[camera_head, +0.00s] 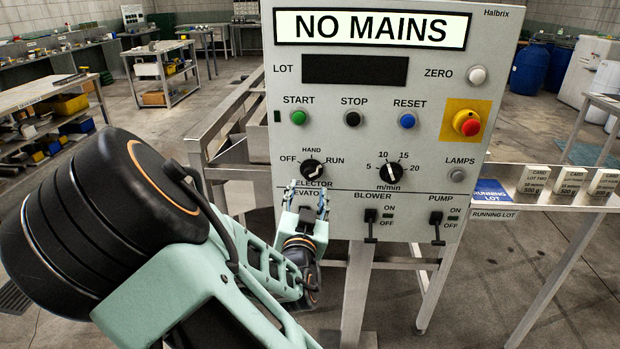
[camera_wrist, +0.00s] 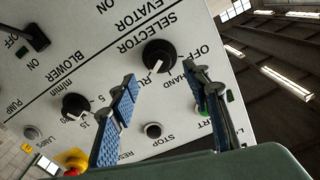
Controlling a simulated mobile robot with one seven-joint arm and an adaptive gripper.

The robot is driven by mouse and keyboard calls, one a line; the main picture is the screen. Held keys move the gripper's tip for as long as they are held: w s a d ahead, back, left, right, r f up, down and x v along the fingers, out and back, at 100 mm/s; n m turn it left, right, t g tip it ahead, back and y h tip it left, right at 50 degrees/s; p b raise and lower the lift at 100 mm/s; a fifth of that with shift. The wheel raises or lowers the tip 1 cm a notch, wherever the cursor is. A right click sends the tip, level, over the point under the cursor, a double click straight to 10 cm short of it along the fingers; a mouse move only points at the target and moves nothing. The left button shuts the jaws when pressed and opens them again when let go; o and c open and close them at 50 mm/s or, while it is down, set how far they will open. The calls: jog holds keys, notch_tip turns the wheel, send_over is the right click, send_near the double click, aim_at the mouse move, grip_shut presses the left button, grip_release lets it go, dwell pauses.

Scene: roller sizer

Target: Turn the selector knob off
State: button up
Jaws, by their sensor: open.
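The selector knob (camera_head: 313,168) is a round black knob with a pale pointer on the grey control panel (camera_head: 270,142). OFF is marked at its left, HAND above it and RUN at its right. Its pointer appears to be turned toward RUN. In the wrist view the selector knob (camera_wrist: 158,54) is just beyond the gap between the fingertips, with its pale pointer aimed down the picture. My gripper (camera_head: 308,188) is open and empty, with blue-padded fingers. It is in front of the panel just below the knob, covering part of the SELECTOR label. My gripper (camera_wrist: 161,78) appears apart from the knob.
A speed knob (camera_head: 391,172) is to the right. START (camera_head: 298,118), STOP (camera_head: 353,119) and RESET (camera_head: 407,121) buttons are above, and a red emergency button (camera_head: 467,123) is at right. BLOWER (camera_head: 371,217) and PUMP (camera_head: 437,229) switches are below. A side table (camera_head: 545,206) holds cards.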

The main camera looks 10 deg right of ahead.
aim_at(310, 176)
jog(key=x, duration=0.8)
jog(key=shift+c, duration=0.2)
jog(key=c, duration=1.1)
